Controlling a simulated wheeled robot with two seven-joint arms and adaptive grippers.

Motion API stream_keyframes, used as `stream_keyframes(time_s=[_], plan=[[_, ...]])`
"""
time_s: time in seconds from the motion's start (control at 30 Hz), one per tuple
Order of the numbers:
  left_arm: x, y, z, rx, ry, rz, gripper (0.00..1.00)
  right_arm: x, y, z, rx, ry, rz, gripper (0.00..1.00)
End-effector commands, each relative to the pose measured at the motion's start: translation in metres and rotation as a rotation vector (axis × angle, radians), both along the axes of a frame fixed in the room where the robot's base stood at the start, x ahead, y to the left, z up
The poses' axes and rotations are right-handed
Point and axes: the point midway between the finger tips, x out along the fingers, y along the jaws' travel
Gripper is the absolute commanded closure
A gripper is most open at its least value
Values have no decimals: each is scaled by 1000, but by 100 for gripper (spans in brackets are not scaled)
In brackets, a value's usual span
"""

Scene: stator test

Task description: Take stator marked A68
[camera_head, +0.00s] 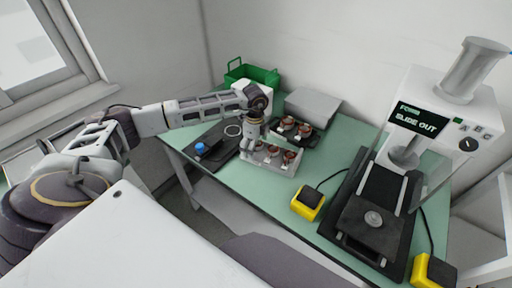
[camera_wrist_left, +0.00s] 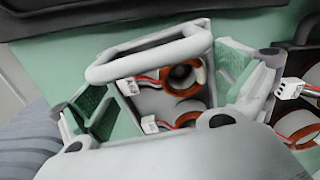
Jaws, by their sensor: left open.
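A grey tray (camera_head: 268,167) on the green table holds several copper-coloured stators (camera_head: 289,156). My left gripper (camera_head: 249,147) points down over the tray's left part. In the left wrist view its green-padded fingers (camera_wrist_left: 165,92) are apart, with a stator (camera_wrist_left: 183,78) with red and black wires and a white connector showing between them. A pale loop-shaped bar (camera_wrist_left: 150,54) crosses between the fingertips. My right gripper is not in view.
A dark holder with more stators (camera_head: 304,131) stands behind the tray, near a grey box (camera_head: 313,105) and a green crate (camera_head: 252,74). A dark plate with a blue knob (camera_head: 201,148) lies left. A test machine reading "SLIDE OUT" (camera_head: 418,121) and a yellow-black box (camera_head: 308,203) stand right.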

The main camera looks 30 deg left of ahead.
Motion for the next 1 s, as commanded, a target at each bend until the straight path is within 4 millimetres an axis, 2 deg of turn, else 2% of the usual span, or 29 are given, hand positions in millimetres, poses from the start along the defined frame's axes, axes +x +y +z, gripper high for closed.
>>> stream_keyframes(time_s=[0.13, 0.17, 0.5, 0.83, 1.0], plan=[[0, 0, 0, 0, 0, 0, 0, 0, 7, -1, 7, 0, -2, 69], [0, 0, 0, 0, 0, 0, 3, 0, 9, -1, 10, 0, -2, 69], [0, 0, 0, 0, 0, 1, 46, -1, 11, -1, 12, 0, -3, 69], [-1, 0, -1, 1, 2, 0, 46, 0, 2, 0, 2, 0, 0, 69], [0, 0, 8, 0, 0, 0, 46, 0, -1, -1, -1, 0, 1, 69]])
